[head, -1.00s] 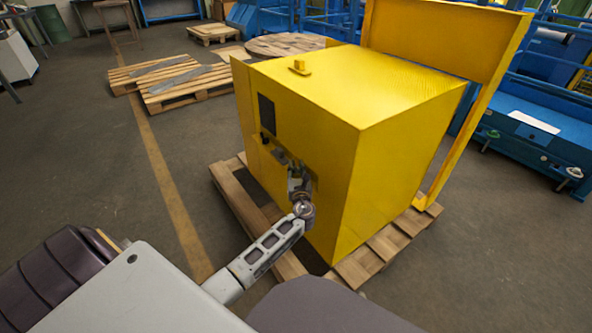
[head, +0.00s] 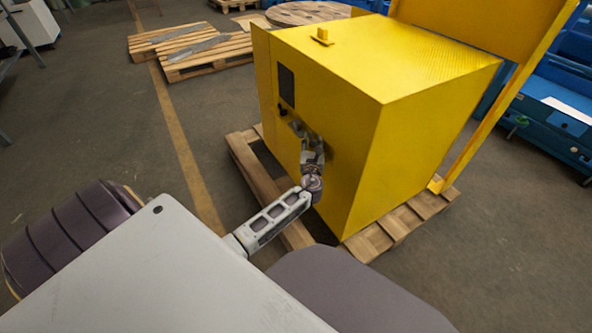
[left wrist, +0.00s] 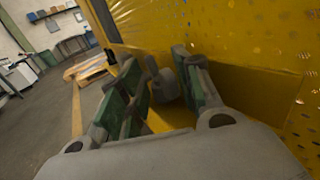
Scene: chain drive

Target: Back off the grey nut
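The yellow machine housing (head: 325,150) stands in front of me. My left gripper (head: 309,146) is at its front face, at the end of my outstretched left arm. In the left wrist view its two green-padded fingers (left wrist: 165,88) stand apart. A small grey round part (left wrist: 165,84), which looks like the grey nut, shows between them against the yellow face. I see no clear contact with either pad. In the head view the gripper hides the nut. My right gripper is in neither view.
The housing stands on a wooden pallet (head: 247,172), whose boards stick out at the front. A dark panel (head: 287,86) is above the gripper. More pallets (head: 205,55) lie at the back left. Blue equipment (head: 560,110) stands at the right.

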